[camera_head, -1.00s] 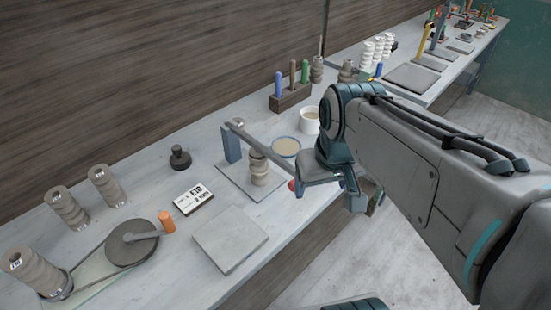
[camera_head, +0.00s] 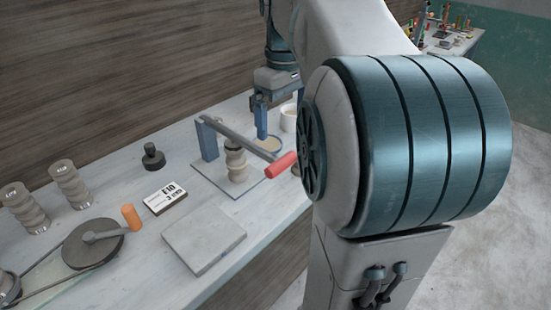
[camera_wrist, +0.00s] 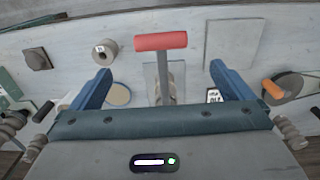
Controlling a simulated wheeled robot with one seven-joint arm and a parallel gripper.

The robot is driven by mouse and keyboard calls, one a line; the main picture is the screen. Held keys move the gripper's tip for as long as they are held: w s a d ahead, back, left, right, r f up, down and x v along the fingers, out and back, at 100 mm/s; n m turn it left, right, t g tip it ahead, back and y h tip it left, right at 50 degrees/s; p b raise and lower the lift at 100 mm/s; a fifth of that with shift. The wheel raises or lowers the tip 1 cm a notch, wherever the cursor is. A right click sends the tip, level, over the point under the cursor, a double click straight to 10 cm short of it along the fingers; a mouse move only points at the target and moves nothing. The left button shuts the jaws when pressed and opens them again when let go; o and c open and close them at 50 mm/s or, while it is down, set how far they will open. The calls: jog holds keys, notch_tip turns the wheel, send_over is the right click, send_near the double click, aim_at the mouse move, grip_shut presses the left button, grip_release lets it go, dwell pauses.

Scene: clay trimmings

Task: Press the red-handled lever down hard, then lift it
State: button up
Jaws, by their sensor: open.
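The lever is a grey bar (camera_head: 240,138) on a blue post (camera_head: 208,140), with a red handle (camera_head: 281,165) at its free end. It slopes down toward the handle, over a ribbed beige cylinder (camera_head: 236,165) on a thin plate (camera_head: 213,174). My gripper (camera_head: 280,118) is open and empty, pointing down behind the lever in the head view. In the wrist view the red handle (camera_wrist: 160,41) lies crosswise ahead of my fingertips, with the bar running back between the fingers. No contact with the handle shows. My arm hides part of the gripper in the head view.
A shallow round dish (camera_head: 268,145) and a white cup (camera_head: 289,117) stand close to my gripper. A flat grey slab (camera_head: 203,238), a label card (camera_head: 165,197), a black knob-like weight (camera_head: 153,157) and an orange-handled wheel (camera_head: 93,243) lie to the left.

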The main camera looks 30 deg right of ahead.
aim_at(282, 160)
notch_tip(282, 160, down, 11)
jog(key=shift+f+b, duration=0.15)
jog(key=shift+b, duration=0.45)
